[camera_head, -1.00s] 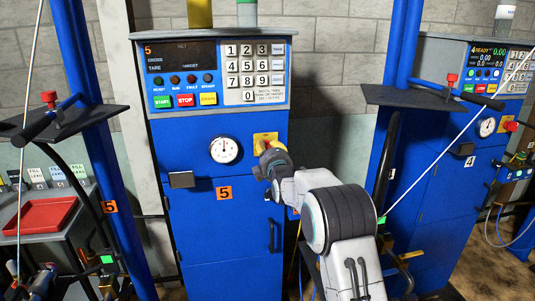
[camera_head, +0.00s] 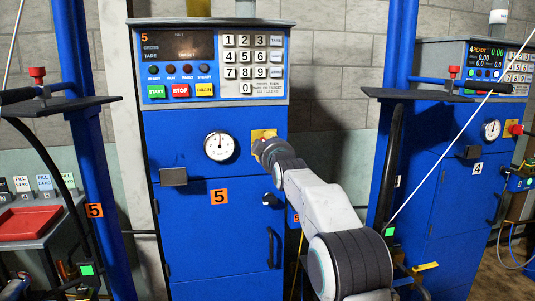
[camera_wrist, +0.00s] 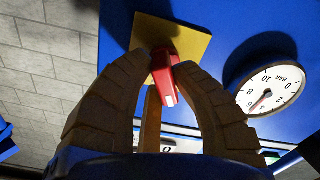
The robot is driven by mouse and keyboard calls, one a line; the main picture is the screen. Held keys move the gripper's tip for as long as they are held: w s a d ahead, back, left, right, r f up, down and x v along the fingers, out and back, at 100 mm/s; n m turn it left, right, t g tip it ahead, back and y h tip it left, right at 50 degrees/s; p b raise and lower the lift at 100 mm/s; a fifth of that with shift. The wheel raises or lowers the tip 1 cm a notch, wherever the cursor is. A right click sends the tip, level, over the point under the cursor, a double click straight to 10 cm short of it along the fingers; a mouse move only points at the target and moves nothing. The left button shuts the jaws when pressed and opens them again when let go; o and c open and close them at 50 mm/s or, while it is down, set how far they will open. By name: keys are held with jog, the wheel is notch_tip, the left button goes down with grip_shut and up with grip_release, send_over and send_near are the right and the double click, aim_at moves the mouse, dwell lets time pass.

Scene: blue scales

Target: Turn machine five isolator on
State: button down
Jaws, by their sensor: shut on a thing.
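Machine five is a blue cabinet (camera_head: 190,250) with an orange 5 label, in the middle of the head view. Its isolator has a yellow square plate (camera_head: 262,134) right of the gauge. In the wrist view a red handle (camera_wrist: 164,77) stands out from the yellow plate (camera_wrist: 185,37). My gripper (camera_head: 262,147) is at the isolator, with its two fingers (camera_wrist: 167,65) closed around the red handle. In the head view my gripper hides the handle. Machine five's display (camera_head: 178,45) is dark apart from its printed labels.
A round gauge (camera_head: 219,146) sits left of the isolator, and it also shows in the wrist view (camera_wrist: 268,90). A small grey box (camera_head: 173,176) juts out below it. Blue posts (camera_head: 85,120) flank the cabinet. Machine four (camera_head: 445,200) at right has a lit display.

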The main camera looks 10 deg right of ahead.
jog(key=m, duration=0.6)
jog(key=shift+b, duration=0.3)
dwell(0.4)
jog(key=c, duration=1)
grip_release()
jog(key=shift+f, duration=0.1)
jog(key=shift+s, duration=0.1)
jog(key=shift+s, duration=5.85)
